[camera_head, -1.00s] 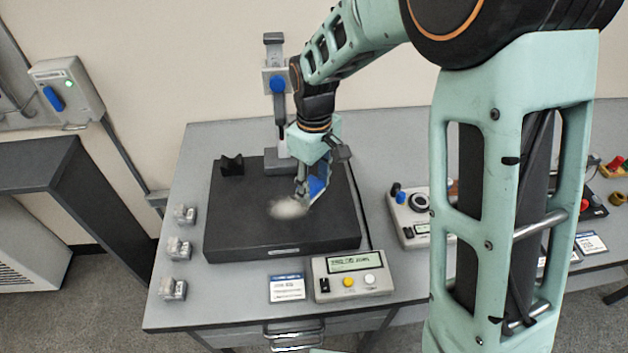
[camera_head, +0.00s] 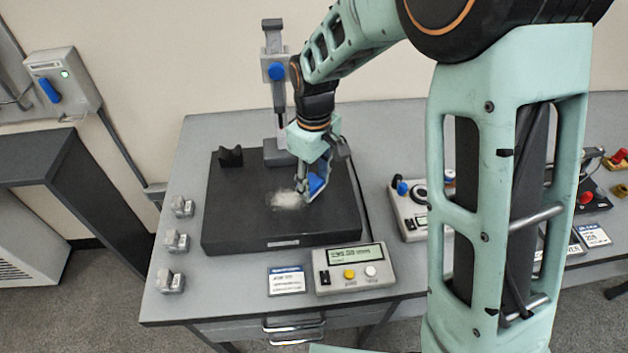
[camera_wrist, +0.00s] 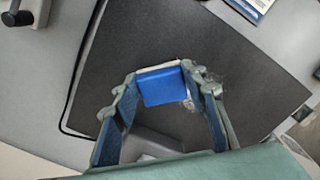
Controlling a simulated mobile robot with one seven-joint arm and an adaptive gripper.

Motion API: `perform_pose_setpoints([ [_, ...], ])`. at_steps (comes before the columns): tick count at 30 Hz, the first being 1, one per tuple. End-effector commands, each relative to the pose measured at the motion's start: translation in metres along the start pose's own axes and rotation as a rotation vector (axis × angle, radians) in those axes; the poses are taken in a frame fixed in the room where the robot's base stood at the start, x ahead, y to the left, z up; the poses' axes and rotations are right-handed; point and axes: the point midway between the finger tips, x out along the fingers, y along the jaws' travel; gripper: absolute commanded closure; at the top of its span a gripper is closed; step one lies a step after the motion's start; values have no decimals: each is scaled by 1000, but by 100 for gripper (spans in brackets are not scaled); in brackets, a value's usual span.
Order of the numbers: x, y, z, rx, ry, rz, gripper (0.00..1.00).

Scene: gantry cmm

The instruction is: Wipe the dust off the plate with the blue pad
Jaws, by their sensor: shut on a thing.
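The plate (camera_head: 235,225) is a thick dark slab on the grey table. A pale, grainy dust patch (camera_head: 284,199) lies near its middle. My gripper (camera_head: 309,190) reaches down over the plate, just right of the dust. It is shut on the blue pad (camera_head: 318,185). The wrist view shows the blue pad (camera_wrist: 162,87) between both fingertips of my gripper (camera_wrist: 163,80), low over the plate (camera_wrist: 200,45). Some pale dust (camera_wrist: 213,82) shows beside the right fingertip there. I cannot tell whether the pad touches the plate.
A gantry column (camera_head: 273,85) stands behind the plate, close to my wrist. A black V-shaped block (camera_head: 230,157) sits at the plate's back left. A readout box (camera_head: 352,268) and a card (camera_head: 288,281) lie in front.

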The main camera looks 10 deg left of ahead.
Motion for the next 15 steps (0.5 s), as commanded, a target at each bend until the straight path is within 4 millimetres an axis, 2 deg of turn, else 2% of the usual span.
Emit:
perform_pose_setpoints([
  [15, 12, 0, 0, 0, -1, 0, 80],
])
